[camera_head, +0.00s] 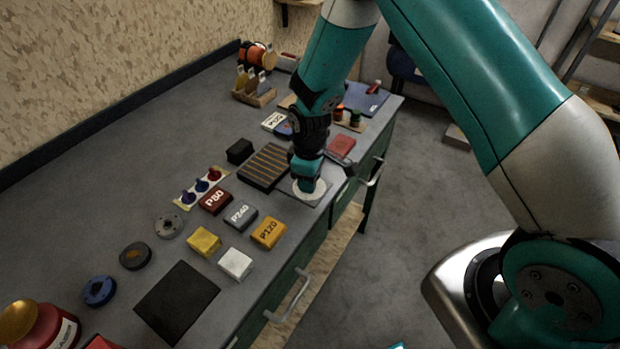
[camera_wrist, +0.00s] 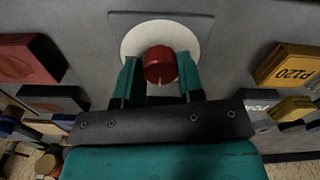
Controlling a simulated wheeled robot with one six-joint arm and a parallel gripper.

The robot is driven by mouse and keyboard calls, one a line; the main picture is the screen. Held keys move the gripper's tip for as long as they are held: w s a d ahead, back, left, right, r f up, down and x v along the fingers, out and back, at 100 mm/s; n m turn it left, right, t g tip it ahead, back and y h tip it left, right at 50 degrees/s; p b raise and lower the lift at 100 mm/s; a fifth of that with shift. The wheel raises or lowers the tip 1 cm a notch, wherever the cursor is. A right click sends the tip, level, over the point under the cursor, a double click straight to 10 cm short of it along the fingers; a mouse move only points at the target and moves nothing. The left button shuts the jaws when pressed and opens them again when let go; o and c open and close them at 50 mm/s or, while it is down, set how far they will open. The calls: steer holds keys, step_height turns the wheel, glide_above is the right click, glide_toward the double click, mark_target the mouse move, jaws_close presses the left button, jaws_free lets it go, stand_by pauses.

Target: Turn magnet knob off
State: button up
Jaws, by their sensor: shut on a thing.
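The magnet knob shows in the wrist view as a red round knob (camera_wrist: 159,65) with a pale mark on its near side. It sits on a white disc (camera_wrist: 133,38) on a grey square plate. My gripper (camera_wrist: 159,72) has its two teal fingers on either side of the knob, shut on it. In the head view, my gripper (camera_head: 307,184) points down onto the white disc (camera_head: 319,190) near the bench's front edge. The knob is hidden there behind my gripper.
A black block with yellow stripes (camera_head: 264,166) lies just left of my gripper. Sanding blocks, including the orange P120 (camera_head: 268,233) and grey P240 (camera_head: 240,215), lie nearer. A red block (camera_head: 341,147) lies behind. A drawer handle (camera_head: 290,299) sticks out from the bench (camera_head: 130,205).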

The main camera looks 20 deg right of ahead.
steer(key=shift+w+r, duration=0.1)
steer(key=shift+w, duration=0.05)
steer(key=o, duration=0.9)
step_height(320, 180, up, 17)
steer(key=shift+r+b, duration=0.2)
steer(key=shift+b, duration=1.05)
steer(key=s+a+r+m+y, duration=0.1)
steer(key=s+r, duration=0.2)
steer(key=s, duration=0.5)
steer(key=s+a+r+m+y, duration=0.1)
steer(key=s+a+r, duration=0.1)
steer(key=s, duration=0.6)
steer(key=s+a+r+y, duration=0.1)
steer(key=s+r, duration=0.3)
steer(key=s, duration=0.5)
steer(key=shift+a+r+m+y, duration=0.25)
steer(key=shift+m+y, duration=0.15)
steer(key=shift+y, duration=0.2)
